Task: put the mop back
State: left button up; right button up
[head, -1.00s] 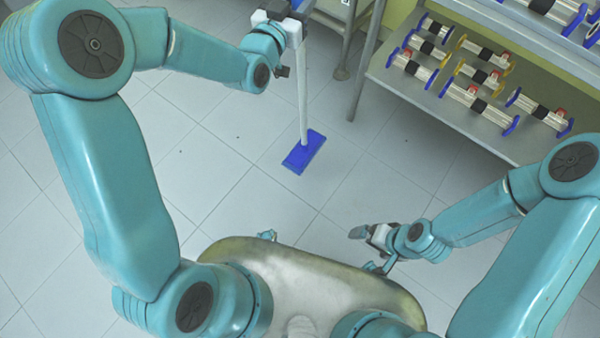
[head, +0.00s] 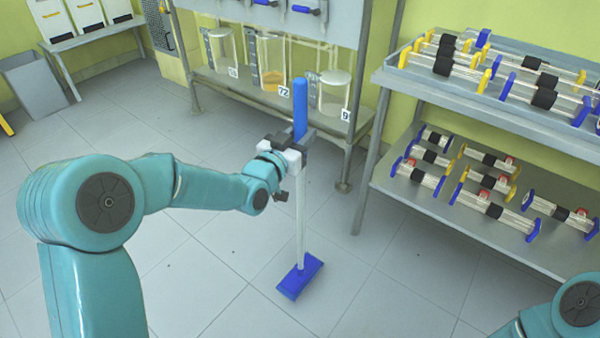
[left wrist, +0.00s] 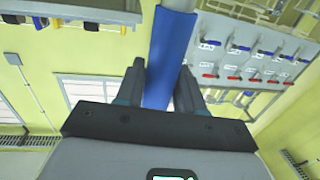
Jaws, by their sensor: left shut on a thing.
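The mop (head: 301,210) stands upright in the head view, with a blue grip at the top, a white pole and a flat blue head (head: 300,277) at floor level. My left gripper (head: 303,145) is shut on the mop near the lower end of its blue grip. In the left wrist view the blue grip (left wrist: 170,55) passes between the two fingers (left wrist: 160,90). My right gripper is out of view; only part of that arm shows at the lower right. I cannot tell whether the mop head touches the floor.
A bench with glass reactors (head: 272,62) stands behind the mop. A two-level rack (head: 400,200) with several glass tubes is at the right. A grey bin (head: 36,85) and a table (head: 90,34) are at the far left. The tiled floor around the mop is clear.

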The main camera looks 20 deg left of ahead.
pick_arm(q)
notch_tip(320, 180, down, 8)
jog(key=b, duration=0.1)
jog(key=shift+b, duration=0.4)
jog(key=shift+f, duration=0.1)
jog(key=shift+f, duration=0.15)
jog(key=o, duration=1)
jog(key=shift+o, duration=0.2)
